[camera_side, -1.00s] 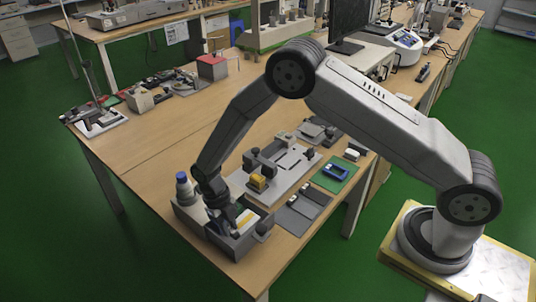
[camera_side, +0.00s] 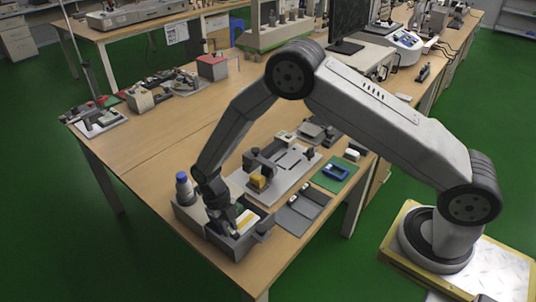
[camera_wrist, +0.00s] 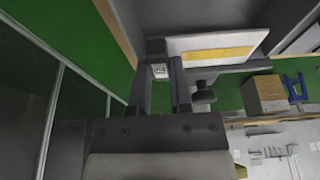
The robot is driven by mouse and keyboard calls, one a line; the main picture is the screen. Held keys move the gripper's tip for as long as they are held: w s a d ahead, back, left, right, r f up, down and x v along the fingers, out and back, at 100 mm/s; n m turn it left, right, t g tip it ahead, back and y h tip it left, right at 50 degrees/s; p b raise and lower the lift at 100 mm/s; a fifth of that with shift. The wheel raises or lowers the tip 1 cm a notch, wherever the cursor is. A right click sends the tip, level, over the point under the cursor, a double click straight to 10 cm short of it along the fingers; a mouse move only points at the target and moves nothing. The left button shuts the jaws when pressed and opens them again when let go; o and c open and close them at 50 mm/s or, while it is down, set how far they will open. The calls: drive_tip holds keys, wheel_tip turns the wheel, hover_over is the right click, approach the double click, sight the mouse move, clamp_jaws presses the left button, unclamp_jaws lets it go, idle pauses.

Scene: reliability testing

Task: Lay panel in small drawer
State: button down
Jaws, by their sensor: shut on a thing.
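The panel is a flat white piece with a yellow strip. In the side view the panel (camera_side: 246,218) shows over the open top of the grey small drawer (camera_side: 238,245) at the table's near corner. My gripper (camera_side: 229,226) points down into that drawer at the panel's left end. In the wrist view my gripper (camera_wrist: 160,70) has its two fingers close together, shut at the left end of the panel (camera_wrist: 215,45), which extends to the right. The exact contact is partly hidden by the fingers, and I cannot tell whether the panel touches the drawer floor.
A blue-capped bottle (camera_side: 184,187) stands just behind the drawer. A light fixture plate with a yellow block (camera_side: 257,182) lies to the right, beside a grey tray (camera_side: 302,211) and a green mat with a blue frame (camera_side: 336,172).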

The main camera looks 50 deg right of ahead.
sight(230, 238)
drive_tip(key=shift+f, duration=2.65)
idle(3.0)
drive_tip(key=shift+c, duration=2.3)
unclamp_jaws()
drive_tip(key=shift+a, duration=0.1)
drive_tip(key=shift+a+r, duration=0.1)
drive_tip(key=shift+s+v, duration=0.15)
drive_tip(key=shift+v, duration=0.6)
drive_tip(key=shift+s+v, duration=0.15)
drive_tip(key=shift+v, duration=0.6)
drive_tip(key=shift+s+r, duration=0.15)
drive_tip(key=shift+r, duration=1.3)
